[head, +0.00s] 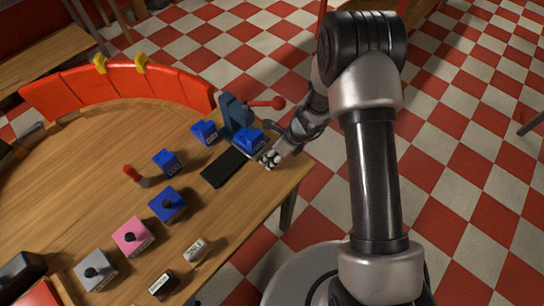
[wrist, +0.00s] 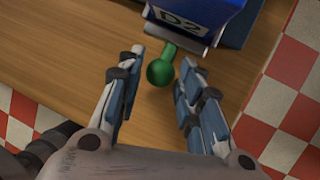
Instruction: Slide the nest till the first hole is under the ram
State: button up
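The blue nest (head: 249,142) sits at the foot of the dark blue press (head: 233,112). In the wrist view the nest (wrist: 195,12) bears a white label "D2", and a green ball knob (wrist: 160,72) on a short stem sticks out towards me. My gripper (head: 268,158) is at the near side of the nest, by the table edge. In the wrist view my gripper (wrist: 161,64) is open, with the knob between its fingers and a gap showing on both sides. The ram and the holes cannot be made out.
The press has a red-knobbed lever (head: 278,103). A black mat (head: 224,167) lies just left of the nest. Blue blocks (head: 205,131), a pink block (head: 133,237) and a grey block (head: 96,270) stand further left. A red curved wall (head: 100,84) edges the far side of the wooden table (head: 70,170).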

grip_shut()
jog(key=shift+w, duration=0.1)
dwell(0.4)
jog(key=shift+o, duration=1.9)
grip_release()
jog(key=d+r, duration=0.2)
jog(key=r, duration=0.1)
jog(key=shift+d, duration=0.25)
jog(key=d, duration=0.7)
jog(key=s+d, duration=0.1)
jog(key=d, duration=0.3)
jog(key=shift+f, duration=0.1)
